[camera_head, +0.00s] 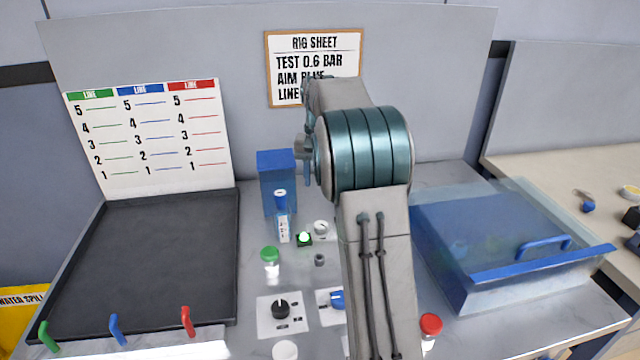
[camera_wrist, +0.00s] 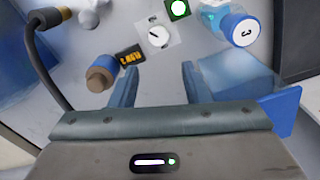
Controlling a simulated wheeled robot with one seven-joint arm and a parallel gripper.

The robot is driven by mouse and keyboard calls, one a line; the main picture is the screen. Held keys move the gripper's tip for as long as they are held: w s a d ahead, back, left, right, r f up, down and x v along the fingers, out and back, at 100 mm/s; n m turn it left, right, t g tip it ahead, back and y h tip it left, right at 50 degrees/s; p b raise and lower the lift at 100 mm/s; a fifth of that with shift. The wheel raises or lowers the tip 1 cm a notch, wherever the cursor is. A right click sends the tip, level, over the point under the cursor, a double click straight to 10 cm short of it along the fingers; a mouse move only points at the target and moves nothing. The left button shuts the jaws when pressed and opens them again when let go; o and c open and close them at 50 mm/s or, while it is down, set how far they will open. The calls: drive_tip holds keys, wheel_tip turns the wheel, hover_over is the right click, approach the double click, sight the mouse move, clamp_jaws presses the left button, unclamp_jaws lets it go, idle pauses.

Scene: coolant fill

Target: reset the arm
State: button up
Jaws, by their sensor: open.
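My arm rises across the middle of the head view. My gripper (camera_head: 306,165) is partly hidden there by the arm and hangs above the bench near the back panel. In the wrist view my gripper (camera_wrist: 157,72) has its two blue fingers apart, with only bare bench surface between them. A blue-capped bottle (camera_head: 282,224) stands on the bench below it, and its cap (camera_wrist: 241,29) shows beyond the right finger in the wrist view. A round gauge (camera_wrist: 156,37) and a green-lit button (camera_wrist: 178,8) lie past the fingertips.
A blue box (camera_head: 276,180) stands behind the bottle. Green-capped (camera_head: 270,264) and red-capped (camera_head: 430,328) bottles stand nearer the front. A black knob (camera_head: 280,309) and a blue valve handle (camera_head: 337,299) are on plates. A clear-lidded blue bin (camera_head: 510,280) is right; a dark tray (camera_head: 150,260) is left.

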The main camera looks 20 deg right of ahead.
idle(0.4)
drive_tip(key=s+a+f+n+t, duration=0.1)
drive_tip(key=s+a, duration=0.3)
drive_tip(key=s, duration=0.6)
drive_tip(key=s+a+f+n+t, duration=0.1)
drive_tip(key=s+a+n, duration=0.2)
drive_tip(key=s, duration=0.7)
drive_tip(key=s+a+f+n, duration=0.1)
drive_tip(key=s+a, duration=0.5)
drive_tip(key=s, duration=0.4)
drive_tip(key=shift+s+f+n+t, duration=0.2)
drive_tip(key=shift+s+n+t, duration=0.15)
drive_tip(key=shift+n+t, duration=0.05)
